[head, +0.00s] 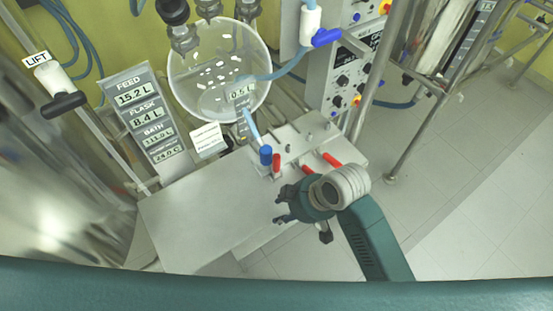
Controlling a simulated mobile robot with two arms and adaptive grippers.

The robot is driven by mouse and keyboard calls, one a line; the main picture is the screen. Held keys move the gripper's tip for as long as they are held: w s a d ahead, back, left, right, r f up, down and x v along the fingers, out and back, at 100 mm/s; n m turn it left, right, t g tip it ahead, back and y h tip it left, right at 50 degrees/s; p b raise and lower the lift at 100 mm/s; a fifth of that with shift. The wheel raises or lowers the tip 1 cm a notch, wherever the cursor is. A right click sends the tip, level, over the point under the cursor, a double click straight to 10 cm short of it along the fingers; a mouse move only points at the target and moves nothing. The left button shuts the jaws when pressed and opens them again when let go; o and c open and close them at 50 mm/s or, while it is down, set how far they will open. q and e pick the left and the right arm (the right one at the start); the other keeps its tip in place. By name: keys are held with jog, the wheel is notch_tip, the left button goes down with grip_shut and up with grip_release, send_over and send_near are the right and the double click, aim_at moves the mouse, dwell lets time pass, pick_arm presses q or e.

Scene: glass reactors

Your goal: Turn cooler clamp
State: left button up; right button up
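Nothing in view is labelled as a cooler clamp, so I cannot tell which part it is. Two clamp-like handles show: a blue handle (326,37) on a white fitting at the top, and a black handle (63,106) on a white fitting under the LIFT label at the left. My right gripper (281,205) is over the light grey bench, its dark fingers pointing left and spread apart with nothing visible between them. It is well below the blue handle in the picture and touches neither handle. My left gripper is out of view.
A round glass vessel (217,80) with white pieces hangs at the top centre. A display panel (147,118) stands left of it. Blue and red fittings (267,157) rise from the bench (190,220) near my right gripper. A control box (345,75) and metal frame posts stand at the right.

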jog(key=w+a+r+n+g, duration=0.1)
jog(key=w+a+r+n, duration=0.4)
jog(key=a+r+n, duration=0.25)
notch_tip(320, 180, up, 8)
jog(key=n+g+h, duration=0.1)
jog(key=n+h, duration=0.3)
jog(key=n, duration=0.4)
send_over(276, 161)
jog(key=shift+w+f+p, duration=0.2)
jog(key=shift+w+p, duration=0.2)
jog(key=shift+w+d, duration=0.1)
notch_tip(276, 161, down, 9)
jog(key=shift+f+p, duration=0.1)
jog(key=shift+p, duration=1.15)
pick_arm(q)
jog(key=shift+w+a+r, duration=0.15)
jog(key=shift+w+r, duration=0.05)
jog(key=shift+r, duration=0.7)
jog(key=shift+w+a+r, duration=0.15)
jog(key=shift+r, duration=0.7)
pick_arm(e)
jog(key=shift+w+f, duration=0.1)
jog(key=shift+f, duration=0.55)
grip_shut()
